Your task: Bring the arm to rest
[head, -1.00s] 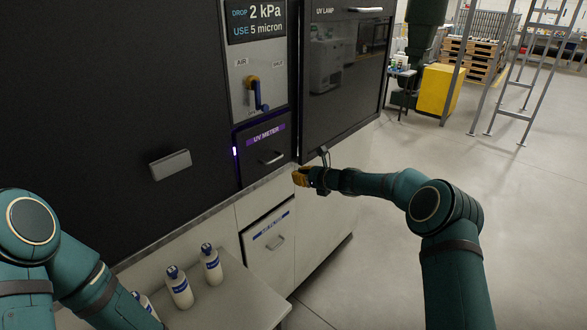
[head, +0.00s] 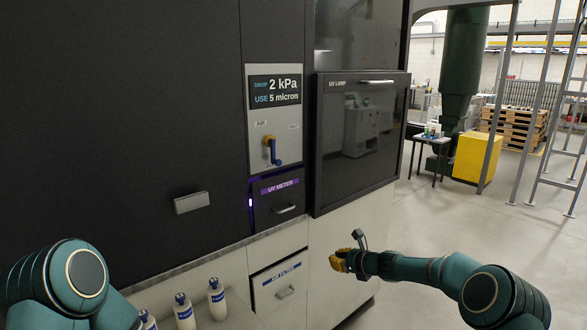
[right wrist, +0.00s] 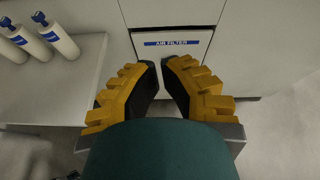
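My right arm reaches in from the lower right in the head view. Its gripper (head: 337,261), with yellow fingers, is in front of the pale lower cabinet, right of the air filter drawer (head: 282,277). In the right wrist view the gripper (right wrist: 160,64) is empty, with a narrow gap between its fingertips. The air filter drawer's label (right wrist: 172,42) shows just beyond them. My left arm is at the lower left of the head view; its gripper is out of view.
White bottles (head: 217,298) with blue caps stand on a pale table (head: 235,318) at lower left. The dark UV lamp door (head: 362,140), UV meter drawer (head: 276,201) and air valve (head: 271,150) are on the cabinet front. Open floor (head: 425,225) lies to the right.

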